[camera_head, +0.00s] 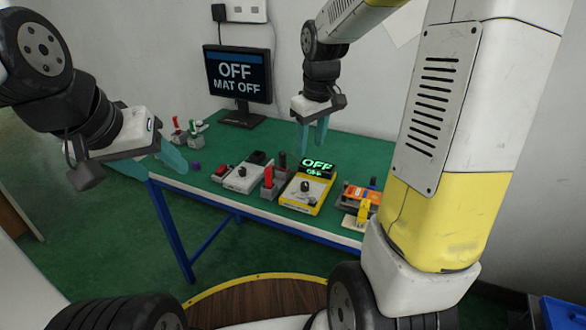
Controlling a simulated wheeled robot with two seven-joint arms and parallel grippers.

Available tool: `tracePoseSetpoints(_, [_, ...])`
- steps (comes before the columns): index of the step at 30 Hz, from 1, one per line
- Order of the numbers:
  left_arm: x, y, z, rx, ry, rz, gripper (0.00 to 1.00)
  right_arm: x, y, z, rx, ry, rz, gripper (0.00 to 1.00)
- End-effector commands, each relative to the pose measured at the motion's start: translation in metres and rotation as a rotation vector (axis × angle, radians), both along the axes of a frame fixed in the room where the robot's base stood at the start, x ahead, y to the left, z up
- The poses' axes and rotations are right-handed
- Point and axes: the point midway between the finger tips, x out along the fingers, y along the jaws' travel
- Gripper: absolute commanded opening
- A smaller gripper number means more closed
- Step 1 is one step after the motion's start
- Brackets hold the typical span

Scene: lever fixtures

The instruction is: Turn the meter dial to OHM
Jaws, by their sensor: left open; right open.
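The yellow meter (309,191) sits on the green table, with a dark dial (305,186) on its face and a raised screen (317,166) that reads OFF in green. My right gripper (312,146) points down above the table, just behind and over the meter. Its teal fingers are open and empty, and they look clear of the dial. My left gripper (160,164) is open and empty by the left edge of the table, away from the meter.
A monitor (238,76) reading OFF, MAT OFF stands at the back. A white device (243,178) and a grey holder (270,183) are left of the meter; an orange-topped item (362,194) is right of it. Small lever pieces (190,131) and a purple block (196,166) are at the left.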

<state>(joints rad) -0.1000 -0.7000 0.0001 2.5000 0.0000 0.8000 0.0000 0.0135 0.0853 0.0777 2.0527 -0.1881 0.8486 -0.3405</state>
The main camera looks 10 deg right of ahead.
Motion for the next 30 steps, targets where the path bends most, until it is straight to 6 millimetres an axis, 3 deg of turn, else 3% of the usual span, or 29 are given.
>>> tracePoseSetpoints(1, [0.0,0.0,0.0,0.0,0.0,0.0,0.56,0.015,-0.001,-0.021,-0.012,0.041,0.037,0.44])
tracePoseSetpoints(3, [0.0,0.0,0.0,0.0,0.0,0.0,0.56,0.031,-0.002,-0.043,-0.028,0.079,0.088,0.44])
tracePoseSetpoints(9, [0.0,0.0,0.0,0.0,0.0,0.0,0.56,0.058,-0.004,-0.09,-0.048,0.15,0.186,0.44])
tracePoseSetpoints(30, [0.0,0.0,0.0,0.0,0.0,0.0,0.56,0.064,-0.004,-0.177,-0.052,0.168,0.211,0.44])
